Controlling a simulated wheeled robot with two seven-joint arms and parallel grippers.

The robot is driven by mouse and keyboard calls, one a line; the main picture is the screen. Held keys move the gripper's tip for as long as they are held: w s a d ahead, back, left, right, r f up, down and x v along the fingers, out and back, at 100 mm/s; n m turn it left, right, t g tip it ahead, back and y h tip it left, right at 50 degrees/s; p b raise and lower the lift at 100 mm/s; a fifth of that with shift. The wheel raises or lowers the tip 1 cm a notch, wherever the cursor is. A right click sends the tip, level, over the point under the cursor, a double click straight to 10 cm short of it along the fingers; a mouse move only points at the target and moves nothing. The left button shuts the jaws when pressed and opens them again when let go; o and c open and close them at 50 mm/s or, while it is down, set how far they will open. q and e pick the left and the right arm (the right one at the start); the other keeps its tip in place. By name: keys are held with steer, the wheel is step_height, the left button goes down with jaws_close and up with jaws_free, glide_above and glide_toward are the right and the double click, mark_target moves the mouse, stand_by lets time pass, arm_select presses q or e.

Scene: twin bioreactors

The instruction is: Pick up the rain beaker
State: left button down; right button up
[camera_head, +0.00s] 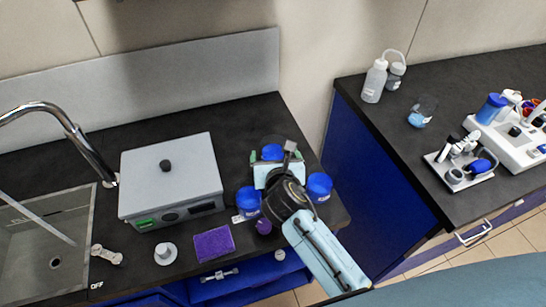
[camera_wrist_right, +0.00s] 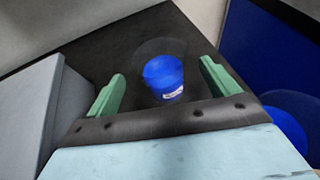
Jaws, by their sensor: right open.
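A clear beaker with blue contents (camera_head: 272,152) stands on the dark counter at the back of a group of blue vessels. In the right wrist view this beaker (camera_wrist_right: 163,78) shows a small white label, too small to read, so I cannot confirm that it is the rain beaker. My right gripper (camera_head: 278,159) reaches over the group. Its green fingers (camera_wrist_right: 160,77) are apart, one to each side of the beaker in the picture, with visible gaps. The gripper is open and empty. My left gripper is not in view.
Two other blue vessels stand at the left (camera_head: 248,199) and right (camera_head: 319,186) of my right gripper. A grey box (camera_head: 170,175) is to the left, with a purple sponge (camera_head: 213,243) in front. A sink (camera_head: 45,245) lies far left. Another counter (camera_head: 400,135) holds bottles and instruments.

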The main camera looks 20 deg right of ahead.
mark_target(272, 142)
steer(key=shift+w+f, duration=0.2)
steer(key=shift+w, duration=0.25)
steer(key=shift+w+d, duration=0.1)
steer(key=shift+w, duration=0.05)
steer(key=b+x, duration=0.1)
steer(key=x, duration=0.4)
steer(key=shift+f, duration=0.1)
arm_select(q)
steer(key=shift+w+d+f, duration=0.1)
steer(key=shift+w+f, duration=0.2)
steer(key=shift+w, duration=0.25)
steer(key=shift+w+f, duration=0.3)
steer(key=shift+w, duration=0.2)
arm_select(e)
steer(key=shift+w, duration=0.1)
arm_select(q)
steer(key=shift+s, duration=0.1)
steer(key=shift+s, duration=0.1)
arm_select(e)
steer(key=c, duration=1.1)
